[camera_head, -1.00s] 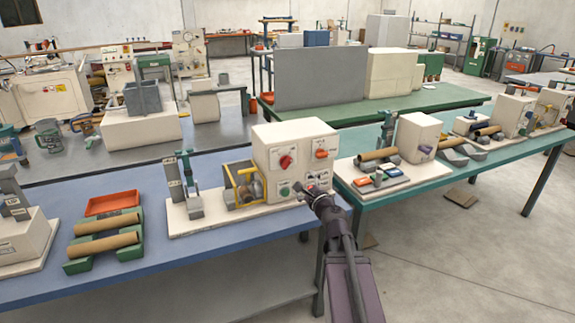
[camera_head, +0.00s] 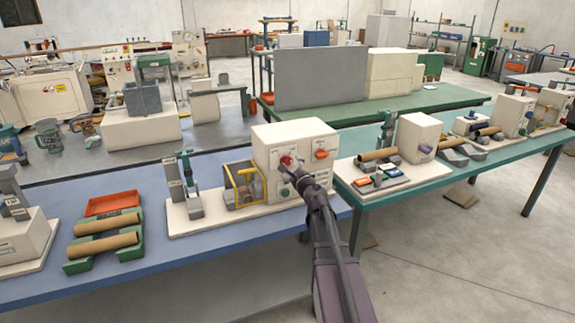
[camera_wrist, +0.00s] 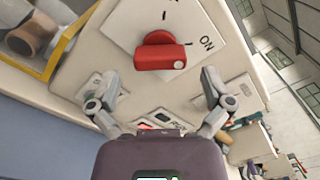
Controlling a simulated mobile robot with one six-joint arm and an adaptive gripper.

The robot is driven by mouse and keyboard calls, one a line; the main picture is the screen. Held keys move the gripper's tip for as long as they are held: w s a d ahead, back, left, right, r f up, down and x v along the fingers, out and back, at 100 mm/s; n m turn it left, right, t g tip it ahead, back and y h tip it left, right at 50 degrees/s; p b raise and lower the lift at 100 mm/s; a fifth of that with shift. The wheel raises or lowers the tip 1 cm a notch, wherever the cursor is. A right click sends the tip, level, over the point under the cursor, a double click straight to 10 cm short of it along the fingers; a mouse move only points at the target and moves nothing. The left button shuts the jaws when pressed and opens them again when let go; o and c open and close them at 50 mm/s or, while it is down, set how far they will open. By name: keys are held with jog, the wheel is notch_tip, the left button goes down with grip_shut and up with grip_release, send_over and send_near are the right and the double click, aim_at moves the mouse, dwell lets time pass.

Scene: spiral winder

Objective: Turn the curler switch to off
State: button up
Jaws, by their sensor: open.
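A cream machine box (camera_head: 275,139) stands on the blue table, with a red rotary switch (camera_head: 286,161) on its front panel. The wrist view shows the red switch (camera_wrist: 160,52) ahead, on a pale plate (camera_wrist: 125,28) marked "ON" on the right. Its bar lies roughly crosswise in that view, with a small white mark at its right end. An orange switch (camera_head: 321,154) sits to the right on the same panel. My gripper (camera_head: 297,172) is in front of the panel by the red switch. In the wrist view my gripper (camera_wrist: 163,84) is open and empty, fingers spread below and either side of the switch.
A yellow frame (camera_head: 241,183) stands at the machine's left. Below the red switch are a green button (camera_head: 284,191) and a small panel with lit items (camera_wrist: 158,123). A teal table (camera_head: 440,178) stands to the right.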

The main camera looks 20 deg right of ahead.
jog(key=shift+w, duration=1.4)
jog(key=shift+c, duration=0.2)
jog(key=c, duration=1)
